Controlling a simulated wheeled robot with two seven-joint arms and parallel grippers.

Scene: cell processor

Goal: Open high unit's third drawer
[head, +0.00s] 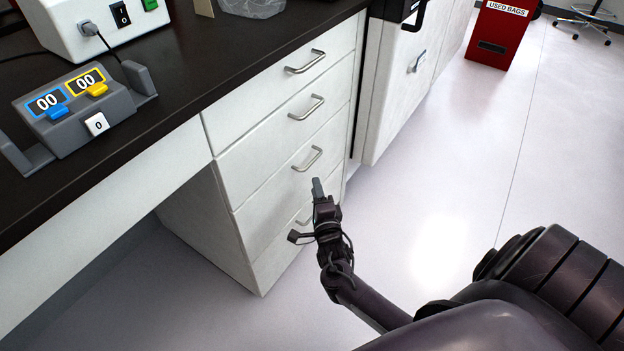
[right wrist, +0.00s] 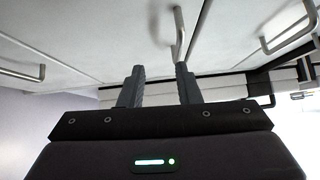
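The high unit (head: 232,172) is a white stack of drawers under the dark counter, each with a metal bar handle. Its third drawer from the top (head: 270,190) looks closed, flush with the others, and its handle (head: 308,158) shows at the drawer's middle. My right gripper (head: 318,187) is just below and in front of that handle, not touching it as far as I can see. In the right wrist view the two fingers (right wrist: 159,85) are apart with nothing between them. A bar handle (right wrist: 179,35) lies ahead, near the right finger. My left gripper is out of view.
The fourth drawer's handle (head: 304,216) is partly hidden by my right gripper. A dark counter (head: 190,75) holds a grey device with two displays (head: 75,108) and a white box (head: 95,25). A red bin (head: 497,35) stands far back.

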